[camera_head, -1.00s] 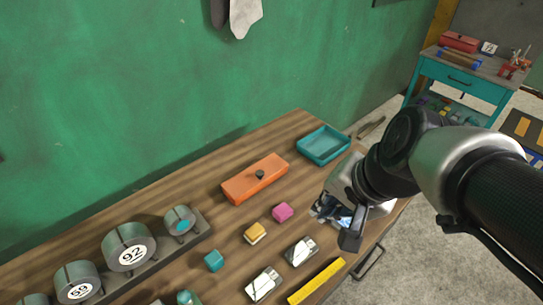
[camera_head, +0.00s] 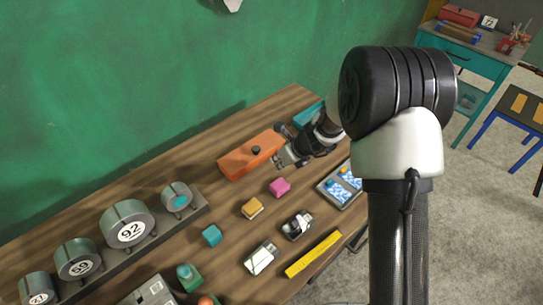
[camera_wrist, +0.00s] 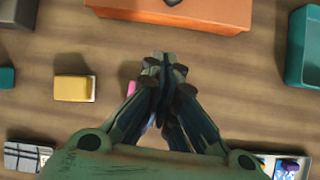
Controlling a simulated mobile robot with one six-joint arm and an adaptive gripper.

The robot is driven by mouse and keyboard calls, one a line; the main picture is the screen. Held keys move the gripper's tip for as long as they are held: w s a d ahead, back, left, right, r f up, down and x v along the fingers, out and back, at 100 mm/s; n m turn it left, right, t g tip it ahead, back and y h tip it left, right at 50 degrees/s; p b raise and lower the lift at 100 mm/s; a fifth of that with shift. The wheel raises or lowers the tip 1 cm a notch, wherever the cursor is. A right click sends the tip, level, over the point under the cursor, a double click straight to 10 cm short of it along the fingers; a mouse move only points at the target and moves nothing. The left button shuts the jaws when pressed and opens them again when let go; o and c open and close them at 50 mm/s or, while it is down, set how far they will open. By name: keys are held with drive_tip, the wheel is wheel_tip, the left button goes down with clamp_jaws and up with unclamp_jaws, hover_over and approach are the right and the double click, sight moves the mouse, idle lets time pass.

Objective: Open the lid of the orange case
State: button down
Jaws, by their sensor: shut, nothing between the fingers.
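The orange case (camera_head: 236,163) lies near the back of the wooden bench, its lid down, with a small dark knob (camera_head: 256,150) on top. In the wrist view its near side (camera_wrist: 190,16) crosses the top edge, and only the tip of the knob shows. My gripper (camera_head: 284,157) is at the case's right end in the head view, its fingers together and empty. In the wrist view the shut fingertips (camera_wrist: 163,62) point toward the case with bare wood between them in the picture. Whether they touch the case is not clear from the head view.
A teal tray (camera_head: 308,115) stands behind my wrist, partly hidden. A pink block (camera_head: 280,187), a yellow block (camera_head: 252,208) and a teal block (camera_head: 212,236) lie in front of the case. A blue-screened panel (camera_head: 340,186) lies at right. Round weights (camera_head: 125,224) stand at left.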

drive_tip(key=b+x, duration=0.2)
drive_tip(key=x, duration=0.7)
drive_tip(key=shift+s+b, duration=0.15)
drive_tip(key=shift+b, duration=0.2)
drive_tip(key=shift+w+a+r+p, duration=0.35)
drive_tip(key=shift+w+r, duration=0.1)
drive_tip(key=shift+r, duration=0.1)
drive_tip(key=shift+w+a+r+p, duration=0.25)
drive_tip(key=shift+w+r+p, duration=0.1)
drive_tip(key=shift+w+r, duration=0.15)
drive_tip(key=shift+w+a+r, duration=0.2)
drive_tip(key=shift+w+r, duration=0.05)
drive_tip(key=shift+r, duration=0.1)
drive_tip(key=shift+s+r+p, duration=0.1)
drive_tip(key=shift+r+p, duration=0.05)
drive_tip(key=shift+p, duration=0.2)
